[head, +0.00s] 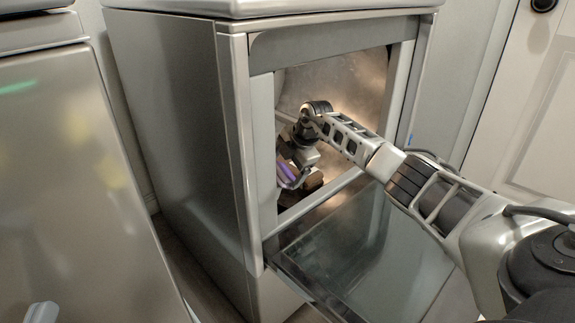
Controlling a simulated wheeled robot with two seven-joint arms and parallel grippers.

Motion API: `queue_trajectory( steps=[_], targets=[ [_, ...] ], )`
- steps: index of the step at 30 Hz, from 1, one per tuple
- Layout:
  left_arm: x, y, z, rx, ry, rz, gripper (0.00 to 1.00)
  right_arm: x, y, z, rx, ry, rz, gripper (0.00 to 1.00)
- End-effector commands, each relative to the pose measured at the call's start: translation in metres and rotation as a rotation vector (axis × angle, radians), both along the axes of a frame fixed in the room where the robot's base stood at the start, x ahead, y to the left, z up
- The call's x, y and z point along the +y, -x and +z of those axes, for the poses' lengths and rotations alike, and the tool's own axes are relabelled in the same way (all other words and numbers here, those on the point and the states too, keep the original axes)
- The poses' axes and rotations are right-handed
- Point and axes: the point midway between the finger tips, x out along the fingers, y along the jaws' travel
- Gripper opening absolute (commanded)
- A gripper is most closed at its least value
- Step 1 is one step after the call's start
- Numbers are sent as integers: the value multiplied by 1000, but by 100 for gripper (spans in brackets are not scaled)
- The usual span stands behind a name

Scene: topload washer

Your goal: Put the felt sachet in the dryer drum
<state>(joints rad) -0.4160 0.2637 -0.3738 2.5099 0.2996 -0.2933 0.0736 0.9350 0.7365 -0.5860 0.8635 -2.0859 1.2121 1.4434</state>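The dryer's front opening is uncovered, and its drum (345,82) shows as a lit metal interior. My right arm reaches in from the right through the opening. My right gripper (297,178) is inside, low at the left of the opening, pointing down. A small purple piece, which looks like the felt sachet (286,173), shows between its brown fingers and seems gripped; part of it is hidden. A small light-grey tip at the bottom left edge looks like my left gripper (42,312); most of it is out of frame, so its opening cannot be seen.
The dryer door (350,262) is folded down below the opening, under my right arm. A second metal appliance (75,170) stands at the left, with a narrow gap to the dryer. A white panelled door (535,110) is at the right.

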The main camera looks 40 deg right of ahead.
Motion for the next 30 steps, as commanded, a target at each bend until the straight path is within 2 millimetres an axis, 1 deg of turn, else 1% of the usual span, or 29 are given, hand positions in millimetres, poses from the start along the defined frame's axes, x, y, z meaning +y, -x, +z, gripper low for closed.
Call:
queue_trajectory(
  steps=[8, 11, 12, 16, 20, 24, 30],
  targets=[
    [0, 0, 1, -3, -1, 0, 0, 0, 0, 1, -1, 0, 0, 100],
    [0, -1, 6, -33, -9, 4, 0, 0, 0, 1, -1, 0, 0, 100],
    [1, -2, 11, -59, -14, 7, 0, 0, 0, 1, -1, 0, 0, 100],
    [-3, 8, -8, 151, 40, -18, 0, -4, 10, 29, -3, 4, 0, 100],
    [-7, 22, -29, 349, 81, -44, 0, -7, 24, 59, -2, 4, 0, 100],
    [-4, 20, -33, 354, -3, -21, 0, -11, 38, 89, -2, 4, 0, 100],
    [0, 21, -40, 366, -85, 2, 0, -14, 56, 124, 0, 2, 0, 100]
  ],
)
